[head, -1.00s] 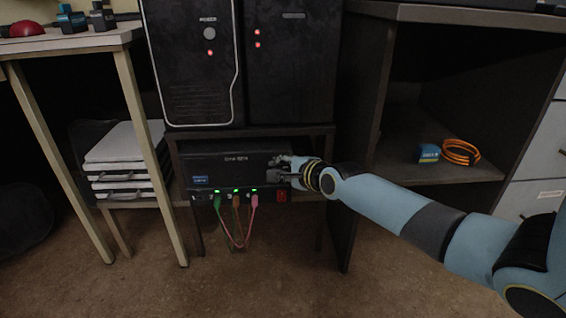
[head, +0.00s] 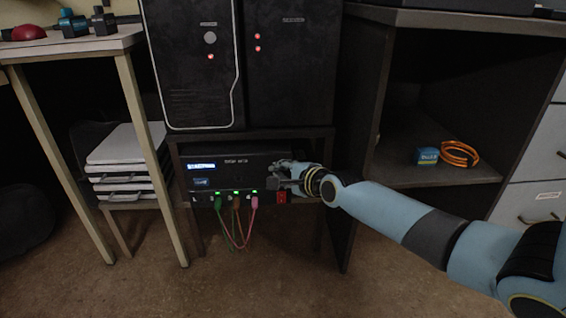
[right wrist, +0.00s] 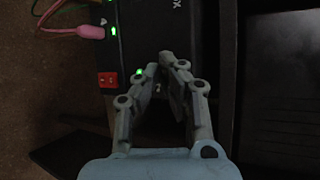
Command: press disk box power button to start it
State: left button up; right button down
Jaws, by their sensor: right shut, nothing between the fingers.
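The disk box (head: 230,175) is a black unit on the low shelf under two black towers. A display (head: 201,166) on its front left is lit pale blue, and green lights show above its cable ports. My right gripper (head: 277,172) is at the right end of its front, shut and empty. In the right wrist view the shut fingertips (right wrist: 168,63) are at the box (right wrist: 141,20) face, beside a small green light (right wrist: 139,72). The power button cannot be made out, and whether the fingertips touch the face cannot be told. My left gripper is not in view.
A red rocker switch (head: 282,197) sits below my gripper. Green, orange and pink cables (head: 236,235) hang from the box's ports. An orange cable coil (head: 460,153) and a blue box (head: 427,155) lie on the shelf at right.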

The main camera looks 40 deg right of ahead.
jog(key=s+a+p, duration=0.1)
jog(key=s, duration=0.2)
jog(key=s+a+p, duration=0.1)
jog(key=shift+s+a+p, duration=0.15)
jog(key=shift+a+p, duration=0.15)
jog(key=shift+p, duration=0.05)
dwell(1.0)
